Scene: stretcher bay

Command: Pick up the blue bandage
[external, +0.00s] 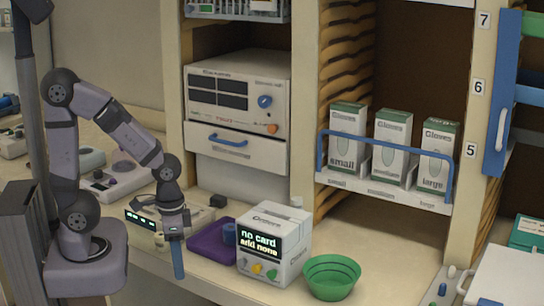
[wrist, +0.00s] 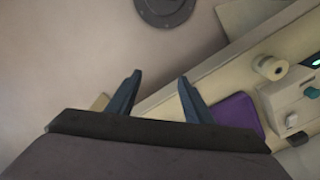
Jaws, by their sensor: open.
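A small blue roll, which looks like the blue bandage (external: 229,234), is on or just behind the right end of the purple tray (external: 204,244), beside a white box. My gripper (external: 178,268) points down at the counter's front edge, to the left of the tray and apart from the roll. In the wrist view my gripper (wrist: 160,92) is open, with nothing between its two blue fingers. The purple tray (wrist: 238,117) shows there to the right of the fingers, partly hidden by my gripper. I do not see the blue roll in the wrist view.
A white box with a lit display (external: 272,246) and a green bowl (external: 331,277) stand right of the tray. A pale spool (wrist: 271,67) lies near a device in the wrist view. Glove boxes (external: 392,143) fill a shelf above. Counter is clear behind the bowl.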

